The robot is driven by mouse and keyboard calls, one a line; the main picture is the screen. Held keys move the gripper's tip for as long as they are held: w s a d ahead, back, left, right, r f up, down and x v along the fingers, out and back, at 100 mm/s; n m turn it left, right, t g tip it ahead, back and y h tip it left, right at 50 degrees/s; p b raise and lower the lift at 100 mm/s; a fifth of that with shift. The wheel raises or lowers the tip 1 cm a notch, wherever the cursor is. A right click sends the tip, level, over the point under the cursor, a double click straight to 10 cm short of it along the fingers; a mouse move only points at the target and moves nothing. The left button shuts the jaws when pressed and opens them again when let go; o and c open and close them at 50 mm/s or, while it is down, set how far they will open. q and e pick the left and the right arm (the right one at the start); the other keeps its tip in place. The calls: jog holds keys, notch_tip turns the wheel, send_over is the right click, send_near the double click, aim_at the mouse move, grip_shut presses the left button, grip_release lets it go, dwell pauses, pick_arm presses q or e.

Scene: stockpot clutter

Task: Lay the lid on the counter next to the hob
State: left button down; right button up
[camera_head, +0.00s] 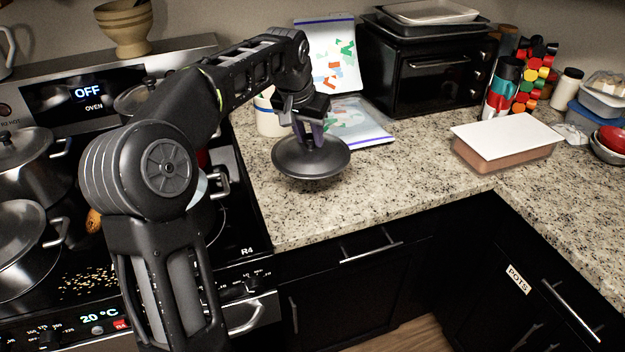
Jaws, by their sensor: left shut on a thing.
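The lid (309,165) is a round dark grey disc over the granite counter (390,190), just right of the hob. My left gripper (313,138) points down and is shut on the lid at its top middle. The lid looks nearly level. I cannot tell whether its rim touches the counter or hangs slightly above it. The hob (236,232) is at the left, partly hidden by my left arm. My right gripper is not in view.
Steel pots (30,165) stand on the hob. A bag (358,125) lies behind the lid. A black toaster oven (425,70) stands at the back. A box with a white top (506,138) sits to the right. The counter between lid and box is clear.

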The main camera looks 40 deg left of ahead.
aim_at(308, 150)
pick_arm(q)
notch_tip(308, 150, down, 6)
jog(key=shift+r, duration=0.2)
jog(key=shift+f+p, duration=0.3)
jog(key=shift+f, duration=1.55)
jog(key=shift+f, duration=0.15)
jog(key=c, duration=1.1)
grip_release()
